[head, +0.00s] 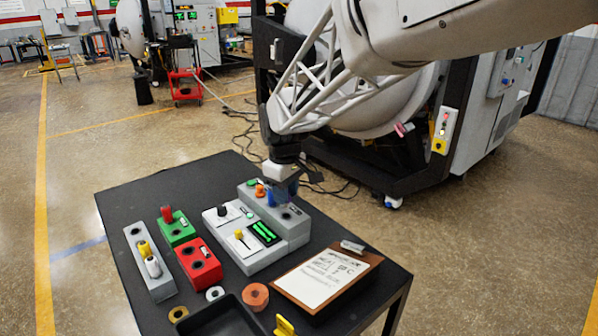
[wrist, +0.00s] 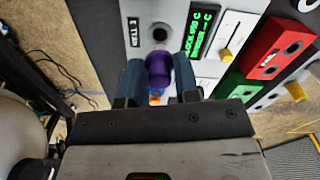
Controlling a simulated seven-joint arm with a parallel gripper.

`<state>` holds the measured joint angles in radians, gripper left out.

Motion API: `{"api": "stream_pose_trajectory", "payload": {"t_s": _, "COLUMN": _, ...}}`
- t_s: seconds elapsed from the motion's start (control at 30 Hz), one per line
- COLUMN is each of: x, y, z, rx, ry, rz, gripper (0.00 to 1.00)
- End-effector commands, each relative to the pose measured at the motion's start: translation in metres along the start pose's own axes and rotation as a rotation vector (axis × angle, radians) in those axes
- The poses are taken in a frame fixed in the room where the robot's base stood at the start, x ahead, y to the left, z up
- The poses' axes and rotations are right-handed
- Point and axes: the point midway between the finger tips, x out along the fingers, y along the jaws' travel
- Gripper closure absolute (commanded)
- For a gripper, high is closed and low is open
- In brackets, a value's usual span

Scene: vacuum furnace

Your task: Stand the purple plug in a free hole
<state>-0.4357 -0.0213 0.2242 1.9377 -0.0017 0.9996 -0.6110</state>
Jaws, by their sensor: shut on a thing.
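My gripper (wrist: 158,80) is shut on the purple plug (wrist: 158,66), which sits between its two blue-grey fingers in the wrist view. In the head view my gripper (head: 281,192) is over the raised grey block (head: 296,228) at the back of the console, and the plug is mostly hidden there. An open dark hole (wrist: 159,33) in that block shows just beyond the plug in the wrist view. An orange plug (head: 260,190) stands in the block, left of my gripper. I cannot tell whether the purple plug touches the block.
A green block (head: 176,231) holds a red plug; a red block (head: 199,264) has a dark hole. A long grey block (head: 158,284) holds yellow and white plugs. A clipboard (head: 325,281), rings (head: 254,296) and a black tray (head: 222,320) lie nearer.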

Motion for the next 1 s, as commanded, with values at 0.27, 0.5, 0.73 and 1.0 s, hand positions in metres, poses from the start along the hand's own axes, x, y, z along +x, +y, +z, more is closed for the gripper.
{"api": "stream_pose_trajectory", "payload": {"t_s": 0.27, "x": 0.015, "y": 0.0, "z": 0.0, "rx": 0.0, "ry": 0.0, "rz": 0.0, "gripper": 0.93}}
{"api": "stream_pose_trajectory", "payload": {"t_s": 0.5, "x": 0.019, "y": 0.0, "z": 0.0, "rx": 0.0, "ry": 0.0, "rz": 0.0, "gripper": 0.93}}
{"api": "stream_pose_trajectory", "payload": {"t_s": 0.73, "x": 0.019, "y": 0.0, "z": 0.0, "rx": 0.0, "ry": 0.0, "rz": 0.0, "gripper": 0.93}}
{"api": "stream_pose_trajectory", "payload": {"t_s": 1.0, "x": 0.021, "y": 0.0, "z": 0.0, "rx": 0.0, "ry": 0.0, "rz": 0.0, "gripper": 0.93}}
